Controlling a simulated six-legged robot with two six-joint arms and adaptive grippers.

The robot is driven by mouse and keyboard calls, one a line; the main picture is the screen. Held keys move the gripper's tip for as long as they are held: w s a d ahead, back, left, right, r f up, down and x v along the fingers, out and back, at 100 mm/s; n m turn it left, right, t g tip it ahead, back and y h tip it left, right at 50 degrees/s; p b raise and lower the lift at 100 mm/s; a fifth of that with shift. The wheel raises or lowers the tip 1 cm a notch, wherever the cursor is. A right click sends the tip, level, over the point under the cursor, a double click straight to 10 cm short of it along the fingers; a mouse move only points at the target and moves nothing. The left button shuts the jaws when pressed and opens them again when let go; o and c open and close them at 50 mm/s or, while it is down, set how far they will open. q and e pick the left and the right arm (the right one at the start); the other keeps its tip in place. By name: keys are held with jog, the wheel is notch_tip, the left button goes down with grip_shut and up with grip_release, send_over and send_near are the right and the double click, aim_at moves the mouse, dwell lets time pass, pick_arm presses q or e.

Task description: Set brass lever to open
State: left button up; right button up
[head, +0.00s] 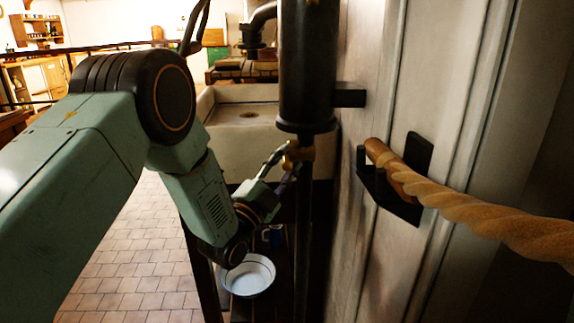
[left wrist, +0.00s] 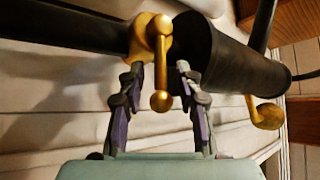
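The brass lever (left wrist: 161,73) is a short rod with a ball end on a brass fitting around a dark pipe. In the head view, the brass fitting (head: 299,151) shows small below the dark cylinder, partly covered by my gripper. My left gripper (head: 279,168) reaches it from the left. In the left wrist view, its fingers (left wrist: 160,82) are apart, one on each side of the lever's rod, with a visible gap on the right side. Whether the left finger touches the brass cannot be told. My right gripper is not in view.
The dark cylinder (head: 307,65) hangs just above the fitting, close to the pale wall panel. A rope (head: 480,208) on a black bracket (head: 398,205) is at right. A stone sink (head: 235,140) stands behind. A white bowl (head: 249,276) sits low. A second brass knob (left wrist: 267,113) is at right.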

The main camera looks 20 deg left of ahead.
pick_arm(q)
jog(key=shift+r, duration=0.15)
jog(key=shift+c, duration=0.5)
grip_shut()
jog(key=shift+d, duration=0.1)
